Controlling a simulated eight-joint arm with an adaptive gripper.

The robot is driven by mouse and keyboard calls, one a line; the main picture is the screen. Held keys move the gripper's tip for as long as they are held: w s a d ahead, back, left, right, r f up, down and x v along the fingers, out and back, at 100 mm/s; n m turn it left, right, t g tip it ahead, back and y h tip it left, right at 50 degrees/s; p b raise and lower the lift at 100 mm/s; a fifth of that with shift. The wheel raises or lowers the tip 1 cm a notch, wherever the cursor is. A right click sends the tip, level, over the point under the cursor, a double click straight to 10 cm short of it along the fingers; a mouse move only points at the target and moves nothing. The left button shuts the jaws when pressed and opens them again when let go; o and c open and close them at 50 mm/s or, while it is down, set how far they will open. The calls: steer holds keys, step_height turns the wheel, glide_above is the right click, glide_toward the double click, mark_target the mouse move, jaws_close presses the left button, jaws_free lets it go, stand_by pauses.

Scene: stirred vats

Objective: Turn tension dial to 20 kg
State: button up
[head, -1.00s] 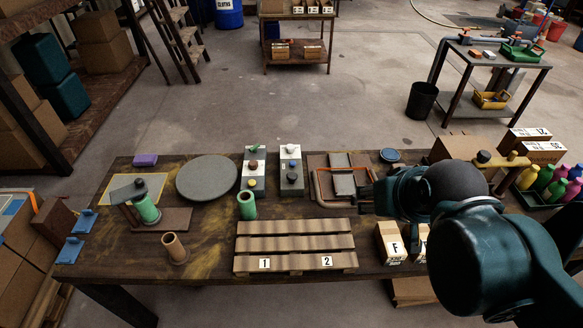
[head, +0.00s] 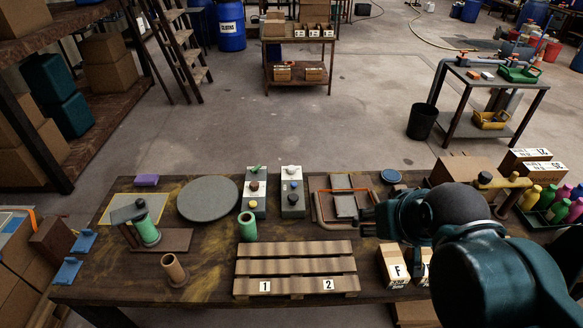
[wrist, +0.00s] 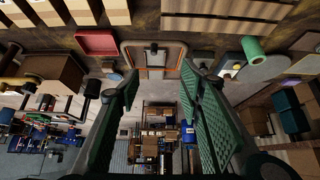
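No dial with a readable kg scale can be made out. Two grey control boxes stand at the back middle of the table: the left box (head: 259,205) has green, dark red and yellow knobs, and the right box (head: 292,211) has dark knobs. To their right is a framed unit (head: 320,210) with an orange band and a grey plate; it also shows in the wrist view (wrist: 136,46). My gripper (head: 366,221) is at the right of this unit, apart from the control boxes. In the wrist view my gripper (wrist: 160,85) has its fingers wide apart, with nothing between them.
A slatted pallet (head: 295,268) marked 1 and 2 lies at the front. Box F (head: 393,268) is below my gripper; a bottle crate (head: 543,216) is far right.

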steer(key=w+a+r+n+g+p, duration=0.1)
steer(key=w+r+n, duration=0.15)
steer(key=w, duration=0.35)
steer(key=w+a+r+n+g+p, duration=0.1)
steer(key=w+a+r, duration=0.15)
steer(key=w, duration=0.45)
steer(key=n+g+p, duration=0.5)
steer(key=n+p, duration=0.1)
steer(key=n, duration=0.3)
glide_above(291, 167)
step_height(291, 167, down, 21)
steer(key=shift+s+r, duration=0.1)
steer(key=shift+f+b, duration=0.55)
steer(key=shift+f, duration=3.35)
